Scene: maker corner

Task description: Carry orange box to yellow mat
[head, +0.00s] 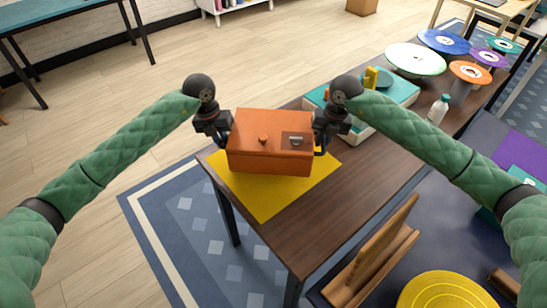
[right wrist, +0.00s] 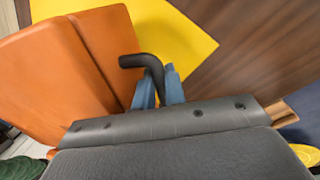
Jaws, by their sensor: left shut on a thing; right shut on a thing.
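The orange box (head: 268,157) is between my two grippers over the yellow mat (head: 262,207) at the left end of the brown table. Its lid is closed. I cannot tell whether its underside touches the mat. My left gripper (head: 226,138) is shut at the box's left side; the handle there is mostly hidden. My right gripper (head: 318,143) is shut on the dark handle at the right side. In the right wrist view, the blue fingertips (right wrist: 158,88) close around the black handle (right wrist: 140,60) beside the orange box (right wrist: 70,75), with the yellow mat (right wrist: 165,35) beyond.
A teal-topped case (head: 395,92) stands behind the right gripper. A white bottle (head: 438,109) and several coloured discs on spools (head: 415,60) stand farther right. A wooden rack (head: 372,262) and a yellow round object (head: 445,292) are at lower right. The table's front middle (head: 330,220) is clear.

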